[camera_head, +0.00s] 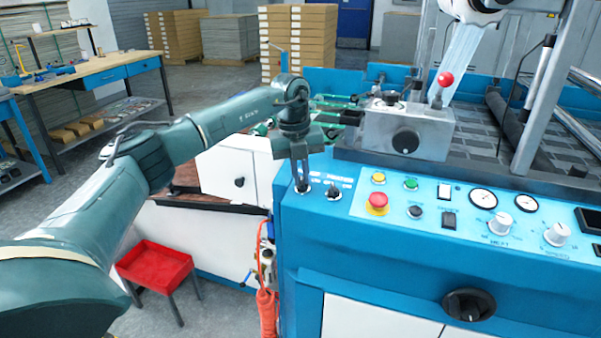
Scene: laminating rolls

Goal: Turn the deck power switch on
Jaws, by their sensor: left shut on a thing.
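My left gripper (302,181) reaches down to the left end of the blue control panel (340,228). It is shut on a small toggle switch (303,189) there, whose lever is mostly hidden by the fingers. A second dark toggle switch (333,193) stands just to the right, apart from the fingers. Small white labels are printed above the two switches, too small to read clearly. Which way the gripped lever points cannot be told. My right gripper is not in view.
Right of the switches are a red emergency button (377,201), a yellow button (378,177), a green button (410,183), gauges (483,199) and white knobs (500,223). A grey metal box (405,130) and a red-balled lever (445,79) stand behind. A red tray (154,267) is lower left.

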